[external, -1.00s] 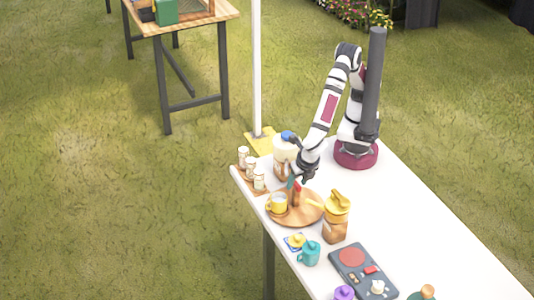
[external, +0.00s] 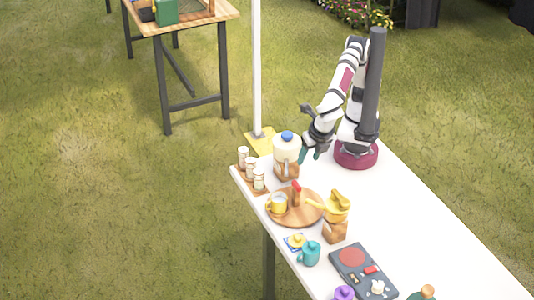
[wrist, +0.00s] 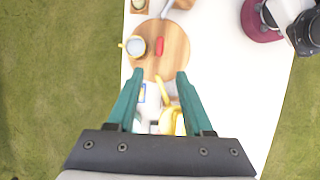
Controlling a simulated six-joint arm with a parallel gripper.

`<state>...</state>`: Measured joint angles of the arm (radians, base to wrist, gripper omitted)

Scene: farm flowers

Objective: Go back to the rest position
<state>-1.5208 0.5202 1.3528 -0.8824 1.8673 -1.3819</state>
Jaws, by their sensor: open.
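My gripper (external: 310,155) is raised above the table's far end, close to my base, in the external view. Its two teal fingers are spread apart with nothing between them in the wrist view (wrist: 156,78). Below it lies the round wooden board (external: 309,216), also in the wrist view (wrist: 176,58). On the board are a yellow mug (external: 278,205) and a small brown block with a red top (external: 295,194). The red top shows in the wrist view (wrist: 159,46). My gripper is apart from all of them.
A blue-lidded jar (external: 287,150) stands beside my gripper. Several small jars (external: 250,169) sit at the table's left edge. A yellow-topped pitcher (external: 337,208), teal mug (external: 309,254) and dark stove-like panel (external: 350,257) stand nearer. The table's right side is clear.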

